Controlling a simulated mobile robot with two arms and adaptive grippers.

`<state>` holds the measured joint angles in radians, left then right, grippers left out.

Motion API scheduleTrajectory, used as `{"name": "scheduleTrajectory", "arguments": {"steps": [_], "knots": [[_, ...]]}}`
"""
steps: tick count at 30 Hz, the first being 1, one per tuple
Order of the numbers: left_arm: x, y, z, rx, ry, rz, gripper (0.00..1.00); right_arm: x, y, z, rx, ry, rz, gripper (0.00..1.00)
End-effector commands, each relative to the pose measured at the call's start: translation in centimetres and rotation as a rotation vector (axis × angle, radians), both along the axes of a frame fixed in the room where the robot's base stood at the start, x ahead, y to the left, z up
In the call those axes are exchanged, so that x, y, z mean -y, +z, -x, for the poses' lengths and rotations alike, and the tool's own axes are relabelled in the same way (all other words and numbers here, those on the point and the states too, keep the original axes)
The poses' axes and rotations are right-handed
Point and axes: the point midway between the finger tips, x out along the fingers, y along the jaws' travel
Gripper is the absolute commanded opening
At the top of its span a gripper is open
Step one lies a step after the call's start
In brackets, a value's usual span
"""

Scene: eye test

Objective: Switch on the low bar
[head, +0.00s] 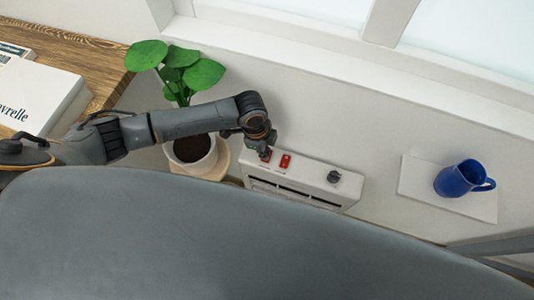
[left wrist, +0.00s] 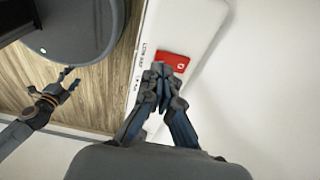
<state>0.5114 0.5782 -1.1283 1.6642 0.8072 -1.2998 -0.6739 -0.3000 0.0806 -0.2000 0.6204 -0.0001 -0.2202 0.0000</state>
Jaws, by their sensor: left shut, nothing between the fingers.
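A white heater (head: 308,192) stands low against the wall, with two red switches and a dark knob (head: 334,177) on its top. The right-hand red switch (head: 286,161) is in clear view; the left-hand one (head: 265,154) is partly covered by my left gripper (head: 262,150). In the left wrist view my left gripper (left wrist: 160,72) is shut and empty, its tips over the heater top beside a red switch (left wrist: 172,61). Contact and the switch positions cannot be told. Small lettering beside it is hard to read. My right gripper (left wrist: 68,84) looks open, away over the floor.
A potted plant (head: 192,150) stands left of the heater, close under my left forearm. A blue mug (head: 462,178) sits on a white slab (head: 420,181) at the right. A wooden table (head: 95,60) with books (head: 40,95) is at the upper left.

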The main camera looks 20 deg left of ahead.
Motion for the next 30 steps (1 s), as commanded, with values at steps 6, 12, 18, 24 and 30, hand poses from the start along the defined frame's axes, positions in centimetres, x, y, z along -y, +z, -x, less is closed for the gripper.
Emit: {"name": "scheduleTrajectory", "arguments": {"steps": [6, 12, 18, 24, 30], "knots": [[0.0, -0.4, 0.0, -0.001, 0.0, 0.0, 0.0, 0.0, -0.2, 0.0, 0.0, 0.0, 0.0, 0.57], [0.0, -0.7, 0.0, -0.001, 0.0, 0.0, 0.0, 0.0, -0.4, 0.0, 0.0, 0.0, 0.0, 0.57], [0.0, -1.0, 0.0, -0.001, 0.0, 0.0, 0.0, -0.1, -0.6, 0.0, 0.0, 0.0, -0.001, 0.57], [0.0, -1.3, 0.0, -0.001, 0.0, 0.0, 0.0, -0.1, -0.7, 0.0, 0.0, -0.001, -0.001, 0.57], [0.0, -1.6, 0.0, 0.0, 0.0, 0.0, 0.0, -0.1, -0.9, 0.0, 0.0, -0.001, -0.001, 0.57]]}}
